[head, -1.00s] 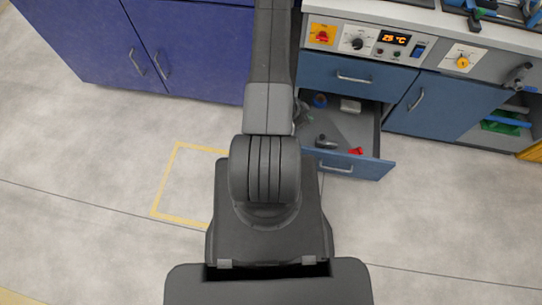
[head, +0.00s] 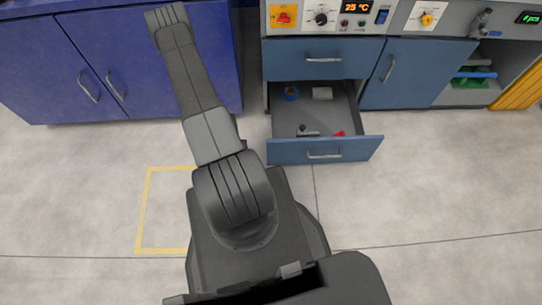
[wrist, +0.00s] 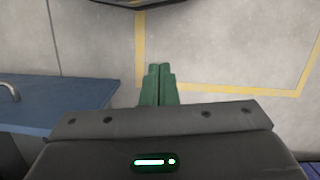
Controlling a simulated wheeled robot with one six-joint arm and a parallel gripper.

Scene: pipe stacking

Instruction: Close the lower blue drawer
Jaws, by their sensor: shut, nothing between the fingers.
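The lower blue drawer (head: 325,150) stands open in the head view, pulled out below a shut upper blue drawer (head: 318,65). Its silver handle (head: 324,155) is on the front panel. The head view does not show my gripper.
Purple cabinets (head: 110,65) stand at the left. A blue cabinet door (head: 415,72) and open shelves with green and blue items (head: 472,78) are right of the drawer. A yellow rectangle (head: 145,205) marks the floor. The floor before the drawer is clear.

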